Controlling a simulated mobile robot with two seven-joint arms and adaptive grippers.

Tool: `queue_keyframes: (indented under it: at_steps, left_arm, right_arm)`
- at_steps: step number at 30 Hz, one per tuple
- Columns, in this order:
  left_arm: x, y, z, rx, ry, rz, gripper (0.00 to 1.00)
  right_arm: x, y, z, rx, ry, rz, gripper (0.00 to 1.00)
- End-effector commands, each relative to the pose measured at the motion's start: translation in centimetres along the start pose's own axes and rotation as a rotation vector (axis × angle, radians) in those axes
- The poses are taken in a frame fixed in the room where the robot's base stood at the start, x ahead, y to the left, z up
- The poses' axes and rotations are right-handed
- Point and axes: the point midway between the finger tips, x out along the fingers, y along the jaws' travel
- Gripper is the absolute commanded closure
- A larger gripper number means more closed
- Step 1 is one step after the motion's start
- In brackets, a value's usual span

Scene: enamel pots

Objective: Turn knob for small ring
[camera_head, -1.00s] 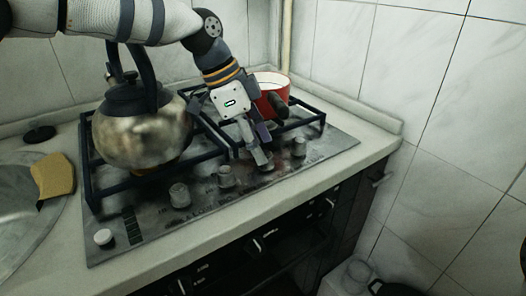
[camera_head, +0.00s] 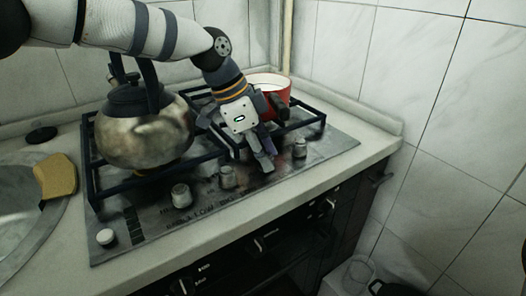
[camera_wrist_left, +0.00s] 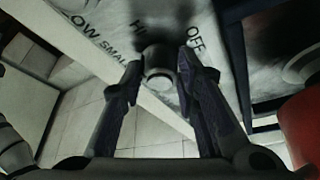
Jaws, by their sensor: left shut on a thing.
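The stove's front panel (camera_head: 215,204) carries a row of grey knobs. My left gripper (camera_head: 263,163) reaches down from the upper left to the panel, with its fingertips on a knob between two other knobs, one to the left (camera_head: 227,177) and one to the right (camera_head: 300,148). In the left wrist view the held knob (camera_wrist_left: 159,75) sits between the two fingers, and the gripper (camera_wrist_left: 160,82) is shut on it. The words OFF, HI and LOW SMALL show beside it. In the head view the fingers hide most of this knob. My right gripper is not in view.
A steel kettle (camera_head: 146,132) stands on the left burner grate. A red pot (camera_head: 272,88) with a dark handle stands on the grate behind my left gripper; its red side also shows in the wrist view (camera_wrist_left: 302,125). A yellow sponge (camera_head: 56,176) lies by the sink.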

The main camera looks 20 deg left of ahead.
Motion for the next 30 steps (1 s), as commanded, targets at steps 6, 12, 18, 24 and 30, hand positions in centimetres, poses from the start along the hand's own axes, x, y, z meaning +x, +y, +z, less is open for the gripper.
queue_keyframes:
  at_steps: [6,12,18,24,30]
  left_arm:
    - [-1.0,0.2,-0.3,-0.111,0.003,-0.06,0.99]
    - [-0.9,0.2,-0.4,-0.259,0.004,-0.121,0.99]
    - [-0.4,0.3,-0.2,-0.398,0.001,-0.172,0.99]
    - [-0.2,0.3,-0.2,-0.504,0.0,-0.213,0.99]
    - [-0.1,0.3,-0.1,-0.568,0.0,-0.236,0.99]
  right_arm:
    - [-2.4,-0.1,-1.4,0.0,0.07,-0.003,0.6]
    - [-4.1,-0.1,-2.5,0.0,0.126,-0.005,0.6]
    - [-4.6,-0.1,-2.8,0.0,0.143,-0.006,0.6]
    - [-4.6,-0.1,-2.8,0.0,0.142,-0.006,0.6]
    - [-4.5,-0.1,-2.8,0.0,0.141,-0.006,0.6]
